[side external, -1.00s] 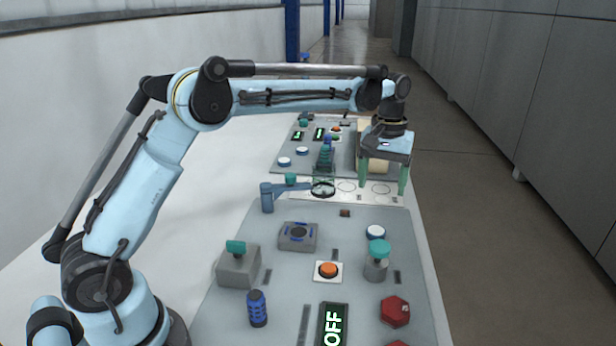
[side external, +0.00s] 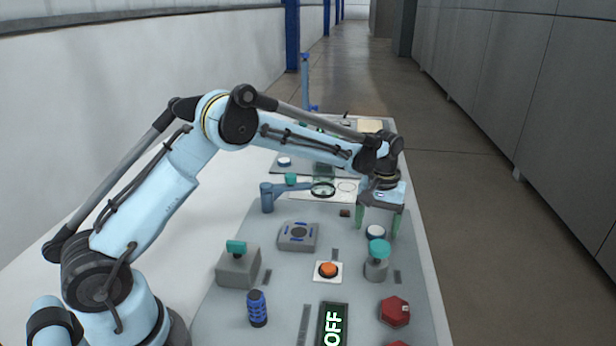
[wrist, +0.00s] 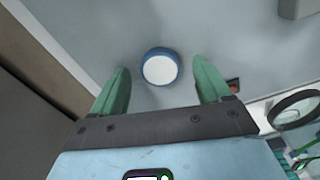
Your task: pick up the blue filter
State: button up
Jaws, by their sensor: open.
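The blue filter appears to be the round piece with a blue rim and white top (side external: 375,232), lying on the grey panel. In the wrist view it shows whole (wrist: 159,68), between and slightly beyond the green fingertips. My gripper (side external: 379,228) is open and empty, pointing down with its fingers on either side of the filter in the picture. The fingers also show in the wrist view (wrist: 162,80), spread apart with a gap on each side of the filter. How high the tips are above the panel is hard to tell.
A teal-topped grey knob (side external: 377,262) stands close in front of the filter. An orange button (side external: 328,270), a ribbed blue cylinder (side external: 257,308), a red hexagonal piece (side external: 395,311) and a magnifier ring on a blue arm (side external: 288,189) are nearby. The panel edge lies to the right.

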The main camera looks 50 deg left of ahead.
jog(key=shift+f, duration=0.4)
jog(key=shift+c, duration=0.2)
jog(key=c, duration=1.1)
jog(key=shift+r, duration=0.15)
